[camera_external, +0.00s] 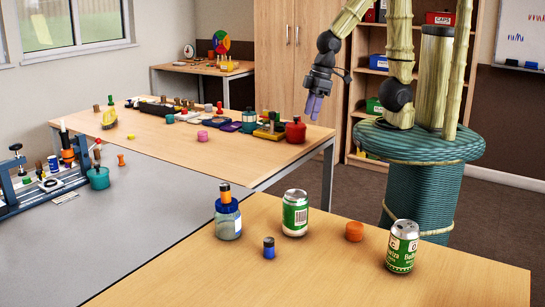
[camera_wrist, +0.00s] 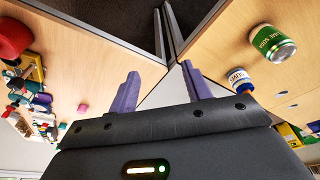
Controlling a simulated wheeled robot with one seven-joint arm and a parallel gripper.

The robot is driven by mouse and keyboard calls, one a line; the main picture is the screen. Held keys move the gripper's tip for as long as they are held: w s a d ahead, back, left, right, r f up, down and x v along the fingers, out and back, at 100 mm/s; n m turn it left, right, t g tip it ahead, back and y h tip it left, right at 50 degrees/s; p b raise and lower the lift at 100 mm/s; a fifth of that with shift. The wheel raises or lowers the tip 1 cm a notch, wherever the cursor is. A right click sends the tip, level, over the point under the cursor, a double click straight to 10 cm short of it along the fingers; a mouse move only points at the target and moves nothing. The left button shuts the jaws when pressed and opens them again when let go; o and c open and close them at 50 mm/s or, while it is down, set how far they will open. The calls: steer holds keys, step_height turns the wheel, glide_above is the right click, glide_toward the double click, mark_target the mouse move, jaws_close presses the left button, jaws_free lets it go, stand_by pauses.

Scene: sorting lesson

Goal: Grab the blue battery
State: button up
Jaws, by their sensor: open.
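A small blue cylinder with a dark top (camera_external: 269,248), which looks like the blue battery, stands upright on the near wooden table, in front of a bottle and a can. I cannot make it out clearly in the wrist view. My gripper (camera_external: 314,107) is in the air above the gap between the two tables, pointing down, well behind and above the blue cylinder. Its two purple fingers are apart with nothing between them, as the wrist view also shows (camera_wrist: 160,88).
On the near table (camera_external: 150,285) are a blue bottle with an orange cap (camera_external: 227,214), two green-and-white cans (camera_external: 295,213) (camera_external: 402,247) and an orange round piece (camera_external: 355,231). The farther table (camera_external: 160,133) holds a red jar (camera_external: 295,130) and many small items. The near table's front left is clear.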

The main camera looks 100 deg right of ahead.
steer(key=w+a+r+n+t+h+b, duration=0.1)
steer(key=w+a+n+t+h, duration=0.3)
steer(key=a+n, duration=0.65)
steer(key=w+a+n+g+h+b, duration=0.1)
steer(key=w+a+n, duration=0.4)
steer(key=a+n, duration=0.5)
steer(key=s+a+r+n+t+y+b, duration=0.15)
steer(key=a+n+t, duration=0.25)
steer(key=a+n, duration=0.5)
steer(key=s+a+r+n+t+y, duration=0.15)
steer(key=a+n+t, duration=0.25)
steer(key=a, duration=0.8)
step_height(320, 180, down, 19)
steer(key=h, duration=0.1)
steer(key=shift+s+r+g, duration=0.15)
steer(key=shift+s+g, duration=0.15)
steer(key=shift+w+d, duration=0.1)
